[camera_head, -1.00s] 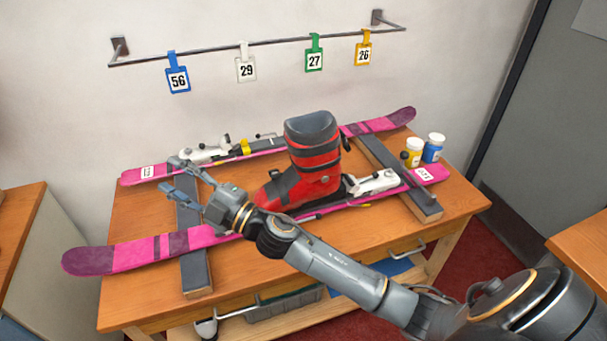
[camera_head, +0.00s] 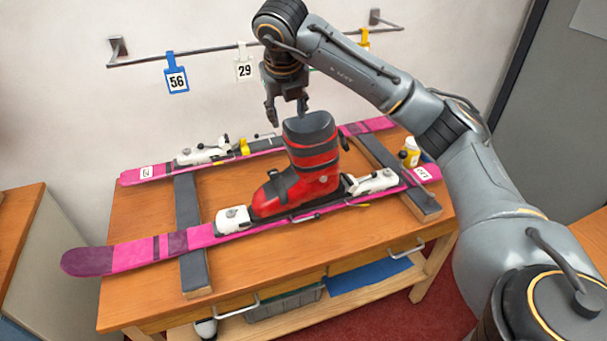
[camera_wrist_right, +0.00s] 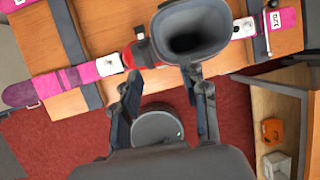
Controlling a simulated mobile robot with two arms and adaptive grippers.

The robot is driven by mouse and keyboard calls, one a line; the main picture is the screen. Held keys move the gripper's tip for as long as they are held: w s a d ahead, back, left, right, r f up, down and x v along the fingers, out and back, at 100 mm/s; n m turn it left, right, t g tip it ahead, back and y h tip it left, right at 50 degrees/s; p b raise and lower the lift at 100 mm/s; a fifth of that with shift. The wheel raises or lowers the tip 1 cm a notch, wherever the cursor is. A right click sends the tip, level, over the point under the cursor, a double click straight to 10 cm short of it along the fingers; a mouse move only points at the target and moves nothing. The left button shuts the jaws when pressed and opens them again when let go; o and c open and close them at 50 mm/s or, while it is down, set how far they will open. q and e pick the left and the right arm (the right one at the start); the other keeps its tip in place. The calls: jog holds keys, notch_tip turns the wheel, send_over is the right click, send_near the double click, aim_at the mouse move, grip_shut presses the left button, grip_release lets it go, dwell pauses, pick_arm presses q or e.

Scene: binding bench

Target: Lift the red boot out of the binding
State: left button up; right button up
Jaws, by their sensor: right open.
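The red boot (camera_head: 310,168) with a dark grey cuff stands upright on the near pink ski (camera_head: 140,251). Its toe is by the white toe piece (camera_head: 233,219) and its heel by the white heel piece (camera_head: 373,181) of the binding. My right gripper (camera_head: 287,116) points down just above the boot's cuff, open and empty. In the right wrist view, the boot's dark opening (camera_wrist_right: 192,30) lies ahead of the open fingers (camera_wrist_right: 160,92), nearer the right finger. My left gripper is in neither current view.
A second pink ski (camera_head: 150,173) with an empty binding lies behind on the dark supports (camera_head: 187,205). A yellow-labelled bottle (camera_head: 410,151) stands at the right. The wall rail (camera_head: 210,54) with number tags runs behind my right arm.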

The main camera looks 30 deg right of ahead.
aim_at(291, 160)
jog(key=b+x, duration=0.6)
jog(key=x, duration=0.8)
jog(key=shift+r, duration=0.1)
jog(key=shift+r, duration=0.1)
jog(key=shift+c, duration=0.5)
grip_shut()
jog(key=shift+r, duration=0.15)
